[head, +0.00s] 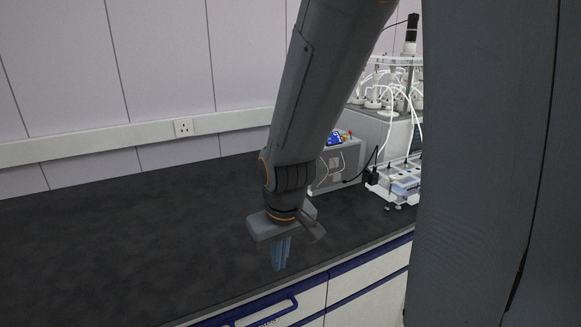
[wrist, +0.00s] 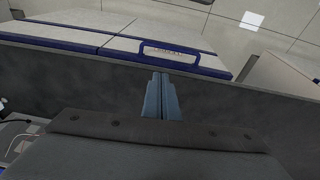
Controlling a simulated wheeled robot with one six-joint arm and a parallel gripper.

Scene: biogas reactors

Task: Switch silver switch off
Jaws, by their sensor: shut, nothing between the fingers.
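No silver switch can be made out in either view. A grey control box (head: 345,163) with a blue screen stands on the dark bench at the right of the head view, partly hidden behind my arm. My gripper (head: 279,262) hangs fingers down above the front part of the bench, to the left of and nearer than the box. Its blue-grey fingers are together with nothing between them. In the wrist view the fingers (wrist: 160,82) are also closed, in front of the bench edge.
The dark benchtop (head: 120,230) is clear on the left. A reactor assembly (head: 390,95) with tubes and a white tray (head: 400,180) stand at the right. Drawers with a blue handle (head: 262,312) are below the front edge. A wall socket (head: 183,127) is behind.

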